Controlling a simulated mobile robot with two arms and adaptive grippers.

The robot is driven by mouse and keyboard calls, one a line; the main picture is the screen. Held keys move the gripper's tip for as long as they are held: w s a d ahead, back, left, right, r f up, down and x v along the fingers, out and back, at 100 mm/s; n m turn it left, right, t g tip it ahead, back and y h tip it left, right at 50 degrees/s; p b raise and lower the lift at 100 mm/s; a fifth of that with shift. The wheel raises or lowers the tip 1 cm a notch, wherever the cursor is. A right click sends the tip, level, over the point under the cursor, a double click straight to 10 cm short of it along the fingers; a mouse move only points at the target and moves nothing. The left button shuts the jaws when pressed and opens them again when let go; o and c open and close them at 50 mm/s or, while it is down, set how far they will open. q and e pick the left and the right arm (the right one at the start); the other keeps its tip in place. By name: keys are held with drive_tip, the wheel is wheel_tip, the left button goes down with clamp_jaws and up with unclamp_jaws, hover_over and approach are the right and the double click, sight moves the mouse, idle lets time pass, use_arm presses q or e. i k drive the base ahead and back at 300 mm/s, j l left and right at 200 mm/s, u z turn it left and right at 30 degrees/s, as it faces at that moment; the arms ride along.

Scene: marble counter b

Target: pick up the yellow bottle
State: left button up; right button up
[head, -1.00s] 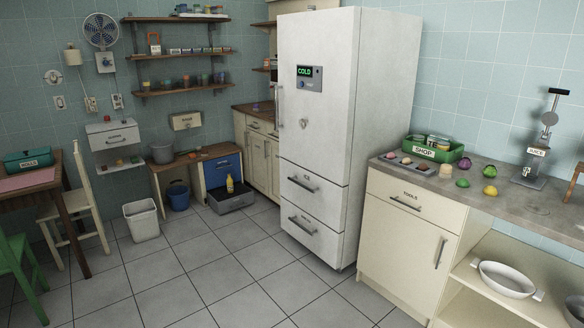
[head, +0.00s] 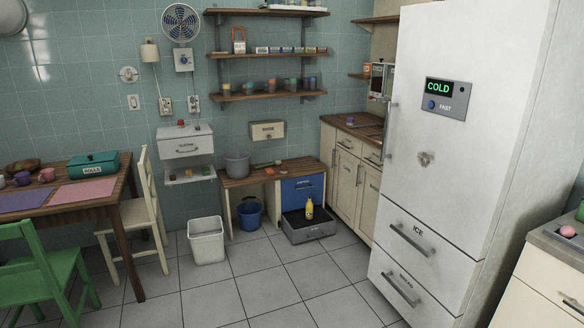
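The yellow bottle (head: 309,209) stands upright in a low grey open drawer or tray (head: 308,233) on the floor, below the blue drawer front (head: 302,188) of a small wooden-topped bench. It is across the room from me, left of the fridge. Nothing touches it from above. Neither of my grippers shows in the head view.
The white fridge (head: 440,150) stands tall at the right. A white bin (head: 207,242) and a blue bucket (head: 250,214) are left of the bottle. A table (head: 75,177), a cream chair (head: 138,222) and a green chair (head: 45,262) fill the left. Tiled floor (head: 265,285) in front is clear.

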sight(309, 206)
drive_tip(key=i, duration=2.5)
drive_tip(key=i+z, duration=0.2)
drive_tip(key=i, duration=0.25)
drive_tip(key=i+j+z, duration=0.2)
drive_tip(key=i, duration=0.25)
drive_tip(key=i+j+z, duration=0.2)
drive_tip(key=i, duration=0.25)
